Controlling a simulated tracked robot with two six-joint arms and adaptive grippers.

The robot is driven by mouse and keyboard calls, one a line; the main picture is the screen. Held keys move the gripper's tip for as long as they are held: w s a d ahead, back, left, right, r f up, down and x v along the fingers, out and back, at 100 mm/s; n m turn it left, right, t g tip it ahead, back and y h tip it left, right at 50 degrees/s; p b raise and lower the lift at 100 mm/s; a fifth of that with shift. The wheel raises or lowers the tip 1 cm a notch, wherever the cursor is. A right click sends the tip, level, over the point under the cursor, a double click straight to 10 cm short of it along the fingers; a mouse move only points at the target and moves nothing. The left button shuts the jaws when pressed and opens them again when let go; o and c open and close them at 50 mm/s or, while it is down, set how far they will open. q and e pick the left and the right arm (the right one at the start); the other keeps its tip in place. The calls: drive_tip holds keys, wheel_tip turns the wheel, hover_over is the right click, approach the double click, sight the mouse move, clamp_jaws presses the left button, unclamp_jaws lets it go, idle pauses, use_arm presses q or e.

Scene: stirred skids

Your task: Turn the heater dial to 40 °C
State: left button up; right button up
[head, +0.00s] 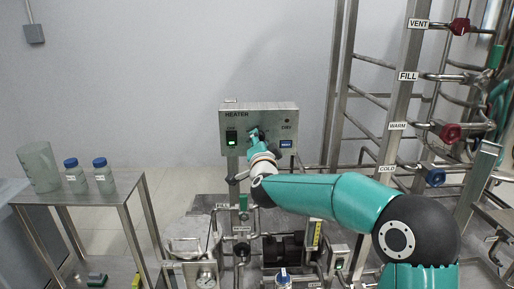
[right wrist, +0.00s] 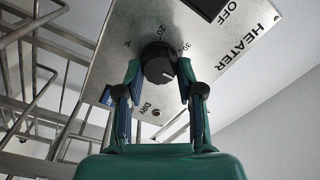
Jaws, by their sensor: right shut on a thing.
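The heater box (head: 240,119) is a grey metal panel labelled HEATER on the back stand in the head view. My right gripper (head: 256,136) reaches its front and covers the dial there. In the right wrist view the panel (right wrist: 120,68) appears turned over. The round black dial (right wrist: 159,62) sits between the two fingertips of my right gripper (right wrist: 158,70), which is shut on it from both sides. A pale pointer mark shows on the dial's lower right side in that view. Numbers, including 30, ring the dial; which one the mark meets is unclear. My left gripper is out of view.
The box carries a green-lit switch (head: 231,138) and a small blue display (head: 286,144), too small to read. Pipes with labelled valves, including a red knob (head: 450,132), stand on the right. A metal table (head: 110,197) with two blue-capped bottles and a beaker is left.

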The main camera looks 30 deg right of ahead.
drive_tip(key=shift+r, duration=0.15)
idle(0.3)
drive_tip(key=o, duration=1.1)
drive_tip(key=shift+w, duration=0.1)
drive_tip(key=shift+o, duration=0.2)
drive_tip(key=v, duration=1.2)
drive_tip(key=shift+f, duration=0.2)
